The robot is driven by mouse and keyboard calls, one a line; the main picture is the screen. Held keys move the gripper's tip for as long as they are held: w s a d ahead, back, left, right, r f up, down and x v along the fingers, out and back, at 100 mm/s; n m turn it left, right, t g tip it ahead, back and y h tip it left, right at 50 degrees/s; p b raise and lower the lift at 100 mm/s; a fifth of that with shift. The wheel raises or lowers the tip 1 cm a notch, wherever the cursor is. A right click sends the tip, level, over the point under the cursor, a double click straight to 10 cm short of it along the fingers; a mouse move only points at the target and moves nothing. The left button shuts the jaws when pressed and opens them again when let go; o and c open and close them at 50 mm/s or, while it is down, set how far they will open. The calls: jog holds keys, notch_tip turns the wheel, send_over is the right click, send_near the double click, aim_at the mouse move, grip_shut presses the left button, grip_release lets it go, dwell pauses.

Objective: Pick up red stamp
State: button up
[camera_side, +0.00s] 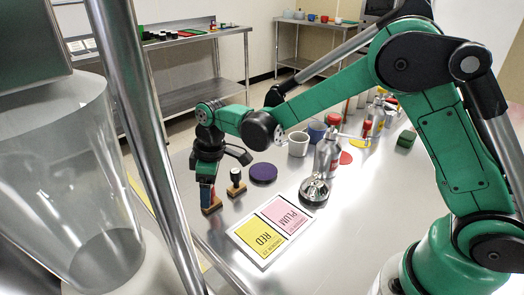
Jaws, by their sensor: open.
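My gripper (207,190) points down at the left part of the metal table. It is open, with its fingers low at a small stamp (212,208) that has a wooden base and some red showing above it. The fingers hide most of this stamp's handle, and I cannot tell whether they touch it. A second stamp (236,184) with a dark handle and wooden base stands upright just right of my gripper.
A card (268,229) with yellow "RED" and pink "PLUM" panels lies in front. A metal post and clear container block the left foreground.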

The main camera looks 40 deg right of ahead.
jog(key=shift+f, duration=0.15)
grip_shut()
notch_tip(320, 180, up, 20)
dwell(0.8)
